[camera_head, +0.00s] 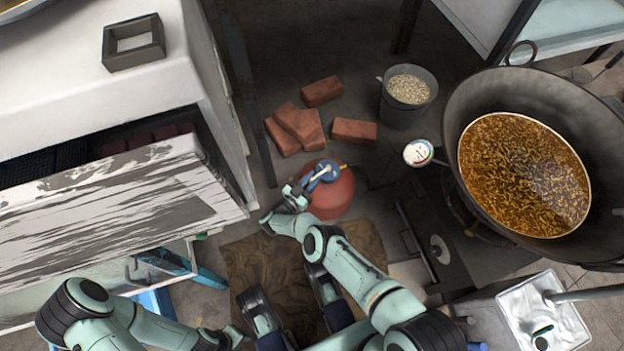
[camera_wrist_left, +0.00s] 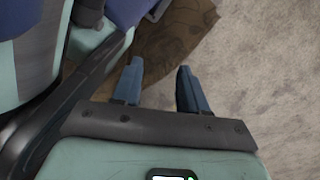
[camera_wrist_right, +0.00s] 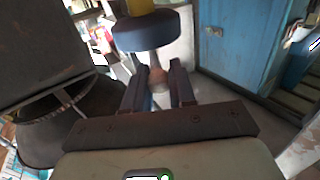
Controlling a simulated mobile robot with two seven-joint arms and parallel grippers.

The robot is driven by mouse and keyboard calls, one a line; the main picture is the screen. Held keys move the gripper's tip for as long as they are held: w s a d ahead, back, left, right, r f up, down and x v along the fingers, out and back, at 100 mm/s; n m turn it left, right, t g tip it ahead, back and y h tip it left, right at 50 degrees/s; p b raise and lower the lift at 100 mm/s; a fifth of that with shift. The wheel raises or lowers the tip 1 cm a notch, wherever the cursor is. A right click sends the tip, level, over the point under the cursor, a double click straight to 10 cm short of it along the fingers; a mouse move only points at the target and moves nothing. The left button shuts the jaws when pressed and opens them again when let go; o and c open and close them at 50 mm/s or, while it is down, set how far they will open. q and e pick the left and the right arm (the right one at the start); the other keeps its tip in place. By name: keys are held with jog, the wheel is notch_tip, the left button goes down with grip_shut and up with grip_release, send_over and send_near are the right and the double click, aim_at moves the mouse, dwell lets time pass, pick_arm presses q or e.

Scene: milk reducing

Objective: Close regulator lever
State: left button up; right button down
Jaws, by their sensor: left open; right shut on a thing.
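A red gas cylinder (camera_head: 334,198) stands on the floor near the middle of the head view. A blue regulator (camera_head: 325,171) with a pale top sits on it. My right gripper (camera_head: 298,188) is at the regulator's left side, shut on what seems to be its lever; the lever is mostly hidden. In the right wrist view the regulator's blue round body (camera_wrist_right: 152,31) is just beyond the fingers (camera_wrist_right: 158,80). My left gripper (camera_wrist_left: 158,82) is open and empty, low over the floor, away from the cylinder.
Red bricks (camera_head: 298,126) and a bucket of grain (camera_head: 408,92) stand behind the cylinder. A large wok (camera_head: 505,90) of brown food is at right. A white cabinet (camera_head: 110,215) bounds the left. A brown mat (camera_head: 250,262) lies in front of the cylinder.

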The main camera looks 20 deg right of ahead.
jog(key=shift+w, duration=0.1)
jog(key=c, duration=1)
grip_release()
jog(key=v, duration=1.3)
jog(key=shift+a+r, duration=0.1)
jog(key=shift+a, duration=0.1)
